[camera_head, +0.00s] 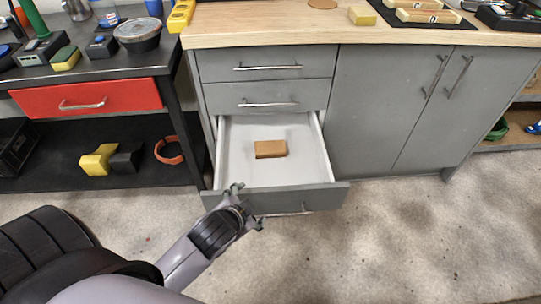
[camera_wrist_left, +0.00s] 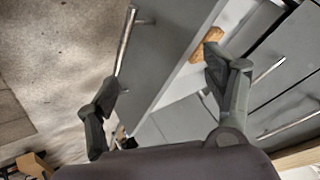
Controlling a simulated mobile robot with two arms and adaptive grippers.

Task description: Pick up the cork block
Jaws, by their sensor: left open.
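The cork block (camera_head: 270,149), a small brown rectangular block, lies flat on the white floor of the open drawer (camera_head: 325,194). It also shows partly in the left wrist view (camera_wrist_left: 207,43), where a finger of mine hides some of it. My left gripper (camera_head: 247,207) is open and empty at the drawer's front panel, in front of and below the block. In the left wrist view its two fingers (camera_wrist_left: 158,82) are spread, with the grey drawer front between them. The gripper is apart from the block. My right gripper is not in view.
The grey cabinet (camera_head: 375,110) has two shut drawers above the open one and shut doors at right. A wooden worktop (camera_head: 290,25) overhangs it. A black bench with a red drawer (camera_head: 88,98) stands at left. The floor at front right (camera_head: 400,245) is clear.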

